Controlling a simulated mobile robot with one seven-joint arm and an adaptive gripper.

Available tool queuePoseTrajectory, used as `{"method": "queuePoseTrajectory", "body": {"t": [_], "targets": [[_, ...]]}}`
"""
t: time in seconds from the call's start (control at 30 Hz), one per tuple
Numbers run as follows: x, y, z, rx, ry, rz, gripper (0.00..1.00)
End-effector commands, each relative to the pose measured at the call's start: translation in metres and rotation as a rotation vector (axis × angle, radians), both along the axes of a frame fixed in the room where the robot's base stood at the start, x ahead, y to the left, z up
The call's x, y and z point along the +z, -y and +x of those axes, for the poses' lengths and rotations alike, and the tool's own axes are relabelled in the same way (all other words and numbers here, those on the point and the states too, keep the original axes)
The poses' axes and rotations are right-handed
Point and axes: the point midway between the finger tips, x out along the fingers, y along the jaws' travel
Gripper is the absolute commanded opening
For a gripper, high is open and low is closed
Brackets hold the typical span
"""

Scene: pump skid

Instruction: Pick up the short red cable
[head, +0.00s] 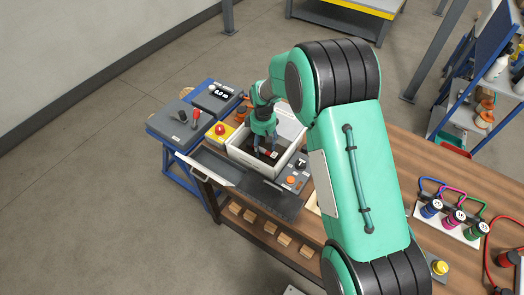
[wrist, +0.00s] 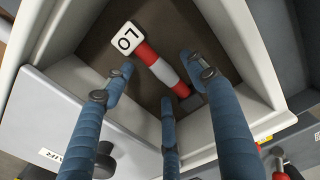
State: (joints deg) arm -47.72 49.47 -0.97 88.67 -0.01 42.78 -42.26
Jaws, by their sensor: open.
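A red cable (head: 487,245) curves over the table at the far right of the head view, beside a dark red cylinder (head: 508,258); the picture edge cuts it off, so its length is unclear. My gripper (head: 264,145) is over a pale open box, far to the left of that cable.
The pale box (head: 236,152) has raised walls close around my gripper. A control panel with a red button (head: 220,129) stands to its left. Blue, magenta and green looped cables sit in a white rack (head: 447,226) at the right. Wooden blocks (head: 283,239) lie on the lower shelf.

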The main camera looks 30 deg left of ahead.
Motion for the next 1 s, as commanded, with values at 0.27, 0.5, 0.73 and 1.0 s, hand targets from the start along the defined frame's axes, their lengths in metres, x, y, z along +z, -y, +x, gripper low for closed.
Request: {"method": "queuePoseTrajectory", "body": {"t": [0.27,0.5,0.73,1.0], "targets": [[0.0,0.0,0.0,0.0,0.0,0.0,0.57],[0.0,0.0,0.0,0.0,0.0,0.0,0.14],[0.0,0.0,0.0,0.0,0.0,0.0,0.1],[0.01,0.0,0.0,0.0,0.0,0.0,0.1]]}}
